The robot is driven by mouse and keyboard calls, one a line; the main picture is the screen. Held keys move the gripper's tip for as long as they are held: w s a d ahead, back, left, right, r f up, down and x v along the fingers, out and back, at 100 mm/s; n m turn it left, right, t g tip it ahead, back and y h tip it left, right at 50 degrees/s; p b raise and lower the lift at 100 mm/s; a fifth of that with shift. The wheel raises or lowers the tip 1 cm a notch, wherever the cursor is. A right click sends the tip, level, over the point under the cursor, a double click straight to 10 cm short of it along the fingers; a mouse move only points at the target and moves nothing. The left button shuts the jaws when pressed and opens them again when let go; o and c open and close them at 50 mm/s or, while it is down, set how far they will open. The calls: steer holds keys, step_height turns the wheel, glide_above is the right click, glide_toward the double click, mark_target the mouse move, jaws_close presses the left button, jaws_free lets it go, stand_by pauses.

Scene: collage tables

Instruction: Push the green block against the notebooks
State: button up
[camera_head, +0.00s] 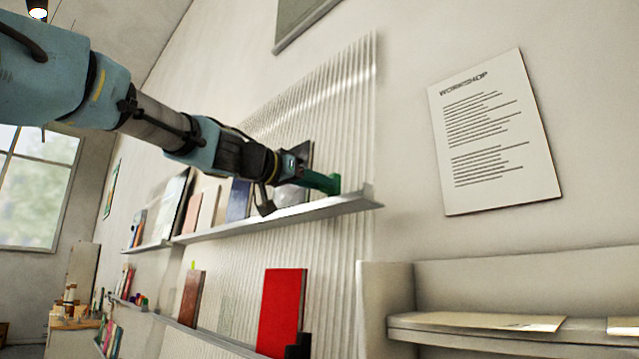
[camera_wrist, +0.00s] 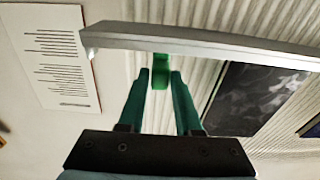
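The green block (camera_head: 334,184) is at the right end of the upper shelf ledge. In the wrist view the green block (camera_wrist: 162,78) shows between my fingertips, partly behind the ledge. My gripper (camera_head: 318,180) reaches in from the left at the ledge. In the wrist view my gripper (camera_wrist: 161,76) has its two green fingers apart, one on each side of the block. I cannot tell whether they touch it. A dark notebook (camera_wrist: 258,97) stands on the ledge, apart from the block; in the head view the dark notebook (camera_head: 305,153) is partly hidden by my gripper.
The upper ledge (camera_head: 345,203) runs along a ribbed wall panel, with more books (camera_head: 193,212) further left. A lower shelf holds a red book (camera_head: 281,310). A workshop poster (camera_head: 494,135) hangs to the right. The ledge's right end is close to the block.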

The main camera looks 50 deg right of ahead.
jaws_close()
stand_by(1.0)
